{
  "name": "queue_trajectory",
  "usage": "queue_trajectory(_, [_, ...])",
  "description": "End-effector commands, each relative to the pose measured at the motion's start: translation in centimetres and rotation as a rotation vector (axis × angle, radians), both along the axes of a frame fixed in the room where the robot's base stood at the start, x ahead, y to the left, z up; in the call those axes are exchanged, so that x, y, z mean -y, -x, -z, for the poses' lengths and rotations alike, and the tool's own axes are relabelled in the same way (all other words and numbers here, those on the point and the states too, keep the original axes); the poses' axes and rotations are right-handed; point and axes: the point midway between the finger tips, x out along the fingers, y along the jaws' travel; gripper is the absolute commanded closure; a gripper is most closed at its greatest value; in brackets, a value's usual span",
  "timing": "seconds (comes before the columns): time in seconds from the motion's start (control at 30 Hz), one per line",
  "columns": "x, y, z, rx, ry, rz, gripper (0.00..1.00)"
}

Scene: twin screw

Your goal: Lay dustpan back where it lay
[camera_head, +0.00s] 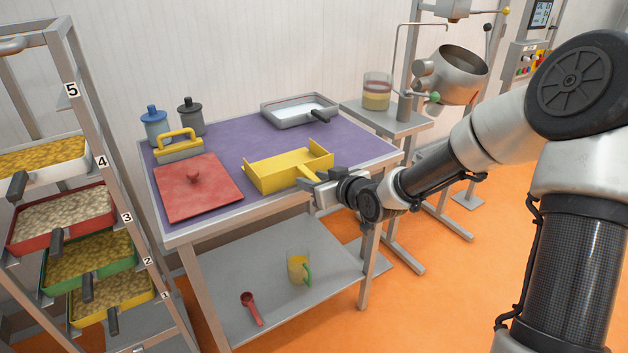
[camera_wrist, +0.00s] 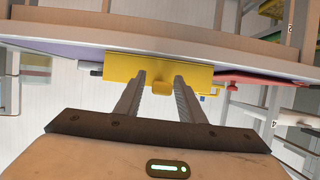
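The yellow dustpan (camera_head: 288,170) lies on the purple top of the steel table (camera_head: 250,136), near its front edge and right of the red lid. Its handle points toward my gripper (camera_head: 318,188). In the wrist view, the dustpan (camera_wrist: 120,68) shows beyond the fingers, with its handle end (camera_wrist: 161,87) toward the camera. My gripper (camera_wrist: 161,77) is open there. The handle end appears between the fingertips, with a gap on each side. I cannot tell how far the fingers reach along the handle.
The red lid (camera_head: 197,187) lies to the left. A yellow-handled brush (camera_head: 178,144), two bottles (camera_head: 154,126) (camera_head: 190,117) and a grey tray (camera_head: 298,110) stand behind. A red scoop (camera_head: 251,308) and a jug (camera_head: 298,268) are on the lower shelf. A tray rack (camera_head: 118,190) stands left.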

Motion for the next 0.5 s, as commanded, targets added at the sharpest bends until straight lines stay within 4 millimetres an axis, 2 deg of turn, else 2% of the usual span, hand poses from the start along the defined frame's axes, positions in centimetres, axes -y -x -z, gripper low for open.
queue_trajectory(0.27, [0.0,0.0,-0.5,0.000,0.000,0.000,0.64])
queue_trajectory(0.37, [0.8,0.9,-0.9,0.002,0.002,0.002,0.64])
queue_trajectory(0.5, [2.3,3.0,-2.1,0.001,0.004,0.004,0.64])
